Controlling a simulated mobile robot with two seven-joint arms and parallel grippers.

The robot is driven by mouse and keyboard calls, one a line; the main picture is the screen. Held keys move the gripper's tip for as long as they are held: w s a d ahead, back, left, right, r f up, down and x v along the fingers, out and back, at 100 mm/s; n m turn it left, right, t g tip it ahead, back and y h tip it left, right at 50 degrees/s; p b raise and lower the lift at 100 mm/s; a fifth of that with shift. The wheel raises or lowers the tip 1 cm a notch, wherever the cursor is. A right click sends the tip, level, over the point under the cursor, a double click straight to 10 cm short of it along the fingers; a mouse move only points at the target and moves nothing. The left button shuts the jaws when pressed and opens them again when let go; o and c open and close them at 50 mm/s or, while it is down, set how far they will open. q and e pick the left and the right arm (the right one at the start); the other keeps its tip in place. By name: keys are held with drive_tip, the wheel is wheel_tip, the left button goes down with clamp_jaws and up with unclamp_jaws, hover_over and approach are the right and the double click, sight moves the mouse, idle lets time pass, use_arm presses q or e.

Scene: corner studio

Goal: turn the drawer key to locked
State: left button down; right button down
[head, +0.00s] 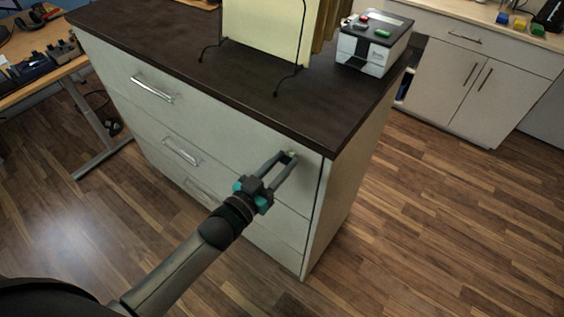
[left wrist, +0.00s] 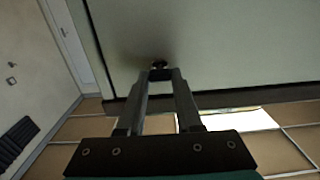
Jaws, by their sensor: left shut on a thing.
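The pale cabinet's top drawer (head: 215,122) is closed, with a bar handle (head: 152,89) on its left part. My left gripper (head: 290,155) reaches the upper right corner of this drawer front. It is shut on the small drawer key, which is mostly hidden between the fingertips in the head view. In the left wrist view, my left gripper (left wrist: 161,74) shows its fingertips close to the drawer front, with a small dark round part of the drawer key (left wrist: 159,64) just beyond them. The key's exact angle cannot be told. My right gripper is not in view.
The dark cabinet top (head: 215,55) overhangs just above the gripper. On it stand a cream panel (head: 262,30) with dark wire feet and a small box-shaped device (head: 373,45). Two lower drawers have handles. Open wooden floor (head: 420,220) lies to the right.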

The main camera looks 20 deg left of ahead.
use_arm(q)
drive_tip(key=shift+m, duration=0.3)
drive_tip(key=m, duration=0.3)
drive_tip(key=shift+p, duration=0.4)
drive_tip(key=m, duration=0.4)
drive_tip(key=shift+d, duration=0.1)
drive_tip(key=m, duration=0.5)
drive_tip(key=shift+f, duration=0.15)
drive_tip(key=m+b, duration=0.1)
drive_tip(key=m, duration=0.3)
drive_tip(key=shift+f+m, duration=0.1)
drive_tip(key=shift+m, duration=0.2)
drive_tip(key=c, duration=0.6)
unclamp_jaws()
drive_tip(key=shift+s, duration=0.15)
